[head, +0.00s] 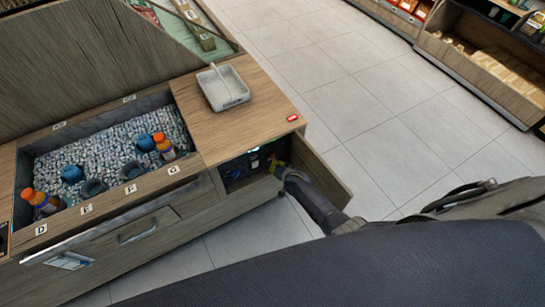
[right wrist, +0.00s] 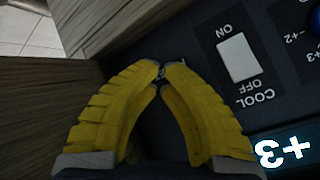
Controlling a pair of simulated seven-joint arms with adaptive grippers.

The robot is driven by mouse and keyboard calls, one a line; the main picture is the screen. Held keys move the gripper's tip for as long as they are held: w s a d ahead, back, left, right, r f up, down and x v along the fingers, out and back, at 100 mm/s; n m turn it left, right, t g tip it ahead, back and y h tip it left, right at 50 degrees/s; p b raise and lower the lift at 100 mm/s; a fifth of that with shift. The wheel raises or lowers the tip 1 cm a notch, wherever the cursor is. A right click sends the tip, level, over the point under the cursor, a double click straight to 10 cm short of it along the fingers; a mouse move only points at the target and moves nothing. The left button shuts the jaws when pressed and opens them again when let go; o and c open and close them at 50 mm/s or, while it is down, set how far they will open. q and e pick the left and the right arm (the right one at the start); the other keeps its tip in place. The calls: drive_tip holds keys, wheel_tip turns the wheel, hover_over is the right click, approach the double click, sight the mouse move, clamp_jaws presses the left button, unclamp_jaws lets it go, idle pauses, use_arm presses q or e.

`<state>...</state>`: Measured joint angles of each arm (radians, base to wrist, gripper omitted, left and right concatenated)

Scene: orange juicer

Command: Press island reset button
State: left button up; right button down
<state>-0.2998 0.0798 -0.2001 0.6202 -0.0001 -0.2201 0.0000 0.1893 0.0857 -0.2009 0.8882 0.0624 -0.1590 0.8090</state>
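The island (head: 228,130) is a wood-finish counter at the left of the head view. Its end compartment is open and shows a dark control panel (head: 236,170), also in the right wrist view (right wrist: 210,112). My right gripper (head: 272,163) reaches into this compartment. In the right wrist view its yellow fingers (right wrist: 162,74) have their tips together close to the panel, with no object seen between them. Contact with the panel cannot be told. A white COOL ON/OFF switch (right wrist: 238,58) is right of the tips. No reset button can be made out; the fingers cover part of the panel. My left gripper is not in view.
The open compartment door (head: 325,178) stands right of my gripper. A light tray (head: 222,88) sits on the counter. Tiled floor to the right is clear.

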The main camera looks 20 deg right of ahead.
drive_tip(key=shift+w+a, duration=0.15)
drive_tip(key=shift+w, duration=0.7)
idle(1.1)
drive_tip(key=shift+s, duration=0.85)
drive_tip(key=shift+s+d, duration=0.2)
drive_tip(key=shift+s, duration=0.6)
drive_tip(key=shift+s+d, duration=0.2)
drive_tip(key=shift+s, duration=0.65)
drive_tip(key=shift+s+d, duration=0.2)
drive_tip(key=shift+s, duration=0.6)
